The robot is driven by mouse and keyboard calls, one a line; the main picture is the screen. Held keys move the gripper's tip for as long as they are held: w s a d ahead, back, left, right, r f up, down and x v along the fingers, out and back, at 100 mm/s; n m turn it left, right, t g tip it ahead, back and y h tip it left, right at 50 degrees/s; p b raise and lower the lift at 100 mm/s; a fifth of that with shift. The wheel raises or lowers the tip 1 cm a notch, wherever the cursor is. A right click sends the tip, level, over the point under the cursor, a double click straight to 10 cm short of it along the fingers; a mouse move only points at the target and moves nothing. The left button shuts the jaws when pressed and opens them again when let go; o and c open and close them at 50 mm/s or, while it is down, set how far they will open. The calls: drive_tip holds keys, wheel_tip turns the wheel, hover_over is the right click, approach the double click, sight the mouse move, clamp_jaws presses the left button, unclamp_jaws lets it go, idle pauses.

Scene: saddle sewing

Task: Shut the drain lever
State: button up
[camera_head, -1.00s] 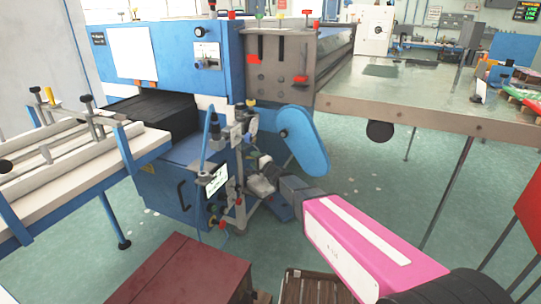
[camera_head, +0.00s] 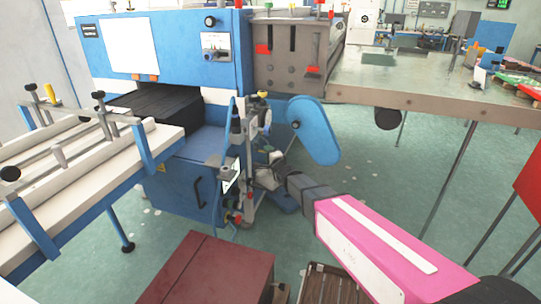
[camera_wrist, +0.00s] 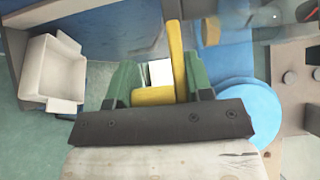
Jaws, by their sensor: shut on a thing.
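A yellow L-shaped lever (camera_wrist: 176,60), which I take for the drain lever, shows between my gripper's green fingers in the wrist view. One arm of it runs up the picture and a short arm lies across near the gripper's dark crossbar. My gripper (camera_wrist: 160,78) is shut on it. In the head view my gripper (camera_head: 268,160) is small, low beside the blue machine and behind the upright post with fittings. The lever cannot be made out there, and the fingertips are partly hidden.
A blue machine (camera_head: 170,50) with a roller bed (camera_head: 75,180) stands at the left. A blue rounded guard (camera_head: 315,130) hangs close above my arm. A dark red box (camera_head: 215,270) and a slatted crate (camera_head: 335,285) stand in front.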

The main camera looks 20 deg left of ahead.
drive_tip(key=shift+f, duration=0.55)
drive_tip(key=o, duration=1.1)
drive_tip(key=shift+w, duration=0.1)
drive_tip(key=shift+r, duration=0.25)
drive_tip(key=v, duration=1)
drive_tip(key=shift+s+d, duration=0.2)
drive_tip(key=shift+s, duration=0.15)
